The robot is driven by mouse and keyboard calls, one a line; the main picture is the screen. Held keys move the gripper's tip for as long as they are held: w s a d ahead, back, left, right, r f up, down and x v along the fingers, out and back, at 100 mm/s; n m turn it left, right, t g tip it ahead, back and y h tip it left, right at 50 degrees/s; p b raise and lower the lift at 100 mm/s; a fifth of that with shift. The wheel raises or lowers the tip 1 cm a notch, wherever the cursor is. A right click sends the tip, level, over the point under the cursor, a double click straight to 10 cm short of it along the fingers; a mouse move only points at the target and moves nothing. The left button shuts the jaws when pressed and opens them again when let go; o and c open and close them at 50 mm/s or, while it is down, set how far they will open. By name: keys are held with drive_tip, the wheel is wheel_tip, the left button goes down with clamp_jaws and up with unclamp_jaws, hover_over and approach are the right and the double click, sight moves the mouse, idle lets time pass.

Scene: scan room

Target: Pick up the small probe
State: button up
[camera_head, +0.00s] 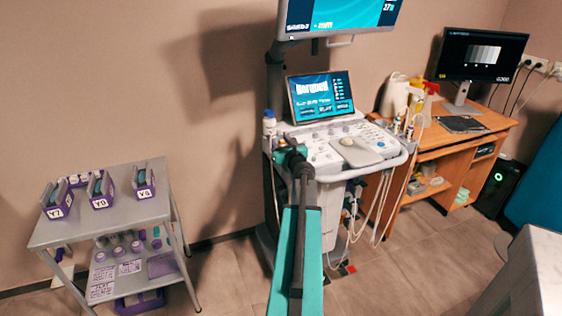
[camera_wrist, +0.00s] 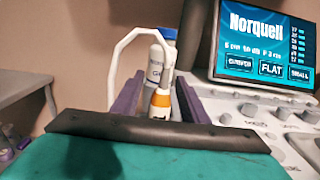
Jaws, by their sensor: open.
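My gripper (camera_wrist: 160,88) is open, with its two purple fingers apart in the wrist view. Between them, farther out, stands a small white piece with an orange band (camera_wrist: 160,100). A white cable (camera_wrist: 116,62) loops up beside it. This may be the small probe, but I cannot tell for sure. Whether it lies within finger reach is unclear. A white bottle with a blue cap (camera_wrist: 157,62) stands behind it. In the head view, my arm covers the small piece, and the bottle (camera_head: 269,124) shows at the left of the ultrasound console (camera_head: 320,155).
The console screen (camera_head: 321,96) rises behind the controls, under a large monitor (camera_head: 338,14). More probes with hanging cables (camera_head: 385,200) are at the console's right. A grey trolley with purple holders (camera_head: 100,222) stands left. A wooden desk (camera_head: 440,145) stands right.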

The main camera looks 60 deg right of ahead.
idle(0.3)
clamp_jaws()
drive_tip(key=shift+r, duration=0.1)
wheel_tip(320, 180, up, 10)
drive_tip(key=p, duration=0.1)
idle(0.8)
idle(0.5)
